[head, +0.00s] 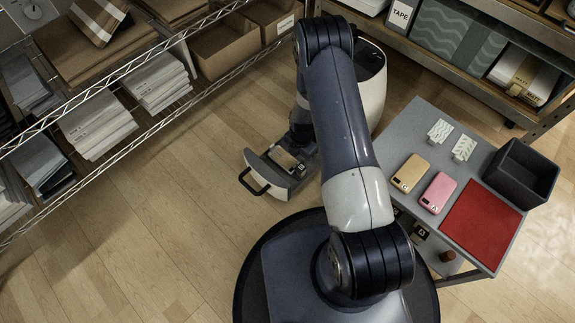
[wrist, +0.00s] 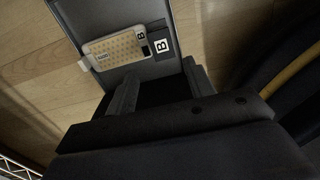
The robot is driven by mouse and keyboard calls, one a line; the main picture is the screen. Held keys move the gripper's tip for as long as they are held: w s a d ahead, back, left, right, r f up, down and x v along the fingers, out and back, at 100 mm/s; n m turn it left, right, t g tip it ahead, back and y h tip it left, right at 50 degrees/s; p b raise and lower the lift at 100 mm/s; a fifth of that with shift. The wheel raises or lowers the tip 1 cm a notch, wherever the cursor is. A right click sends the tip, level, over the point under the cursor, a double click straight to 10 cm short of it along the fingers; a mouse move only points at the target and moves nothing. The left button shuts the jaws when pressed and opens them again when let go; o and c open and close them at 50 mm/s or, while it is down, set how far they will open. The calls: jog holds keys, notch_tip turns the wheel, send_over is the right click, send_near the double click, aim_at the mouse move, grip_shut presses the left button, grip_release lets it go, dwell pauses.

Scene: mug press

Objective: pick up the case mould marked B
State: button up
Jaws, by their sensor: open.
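The case mould marked B (wrist: 115,49) is a flat pale piece with a tan dotted face, and a B label shows at its right end. It lies in a pulled-out grey drawer (wrist: 167,67), where another B label (wrist: 161,46) sits beside it. In the head view, the mould (head: 283,159) shows in the drawer (head: 277,184) with a black handle. My gripper (wrist: 160,74) is open and empty, its fingers apart, with the mould beyond the fingertips. In the head view my arm partly hides the drawer, and the fingers are hard to make out.
A grey table (head: 408,136) at right holds a gold case (head: 409,173), a pink case (head: 438,192), two patterned pieces, a red mat (head: 482,226) and a dark bin (head: 521,172). A wire shelf (head: 130,67) stands left. A white round bin (head: 372,85) stands behind the arm. Floor left of the drawer is clear.

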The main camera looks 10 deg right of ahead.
aim_at(301, 167)
notch_tip(301, 167, down, 5)
jog(key=shift+r+b, duration=0.1)
jog(key=shift+b, duration=0.7)
jog(key=f+b, duration=0.2)
jog(key=f, duration=0.1)
jog(key=d+f, duration=0.1)
jog(key=f, duration=0.1)
jog(key=shift+f+b, duration=0.1)
jog(key=shift+b, duration=0.3)
jog(key=shift+c, duration=0.5)
grip_shut()
